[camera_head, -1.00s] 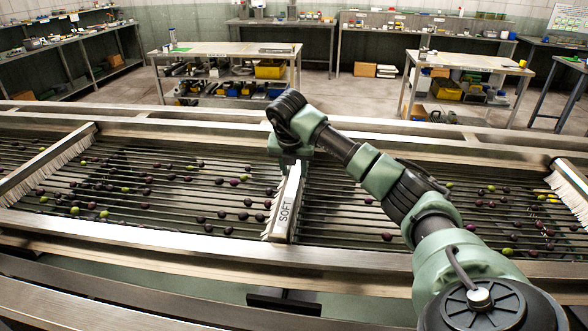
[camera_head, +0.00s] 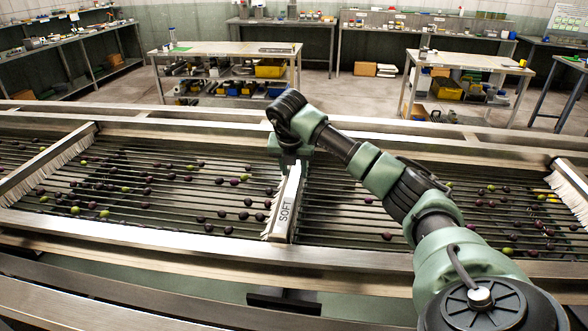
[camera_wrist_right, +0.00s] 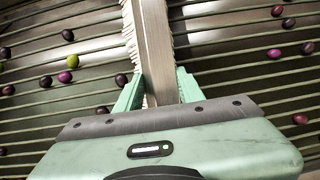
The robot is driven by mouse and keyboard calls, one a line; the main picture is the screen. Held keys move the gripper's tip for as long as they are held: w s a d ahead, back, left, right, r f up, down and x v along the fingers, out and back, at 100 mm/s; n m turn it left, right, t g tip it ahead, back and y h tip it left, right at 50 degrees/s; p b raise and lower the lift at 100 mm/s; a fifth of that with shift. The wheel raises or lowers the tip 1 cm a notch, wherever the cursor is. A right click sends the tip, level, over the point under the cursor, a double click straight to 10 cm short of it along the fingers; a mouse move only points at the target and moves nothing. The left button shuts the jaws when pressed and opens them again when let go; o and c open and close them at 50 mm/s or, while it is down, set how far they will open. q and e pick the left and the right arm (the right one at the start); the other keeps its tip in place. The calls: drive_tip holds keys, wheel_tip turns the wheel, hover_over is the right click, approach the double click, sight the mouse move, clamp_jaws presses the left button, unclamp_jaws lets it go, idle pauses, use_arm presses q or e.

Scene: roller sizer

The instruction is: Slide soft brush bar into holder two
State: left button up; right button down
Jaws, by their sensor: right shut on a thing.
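The soft brush bar (camera_head: 285,211), a pale metal bar with white bristles and a "SOFT" label on its near end, lies across the rollers in the middle of the head view. It also shows in the right wrist view (camera_wrist_right: 155,50), running away between the fingers. My right gripper (camera_wrist_right: 157,88) is shut on the bar, one green finger on each side. In the head view the right gripper (camera_head: 288,160) sits over the bar, and the arm hides part of it. I cannot make out which holder is number two. My left gripper is not in view.
Other brush bars lie across the sizer at left (camera_head: 48,163) and far right (camera_head: 572,187). Dark and green olives (camera_head: 104,213) are scattered on the rollers. Metal rails (camera_head: 150,236) bound the near side. Worktables (camera_head: 225,50) stand beyond.

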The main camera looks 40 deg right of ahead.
sight(294, 172)
drive_tip(key=shift+f+b, duration=0.85)
drive_tip(key=shift+f, duration=0.4)
drive_tip(key=c, duration=0.8)
unclamp_jaws()
drive_tip(key=shift+s+a+r, duration=0.1)
drive_tip(key=shift+a+r, duration=0.05)
drive_tip(key=shift+r, duration=0.25)
drive_tip(key=b+v, duration=0.1)
drive_tip(key=v, duration=0.6)
drive_tip(key=shift+b, duration=0.4)
drive_tip(key=shift+f, duration=0.1)
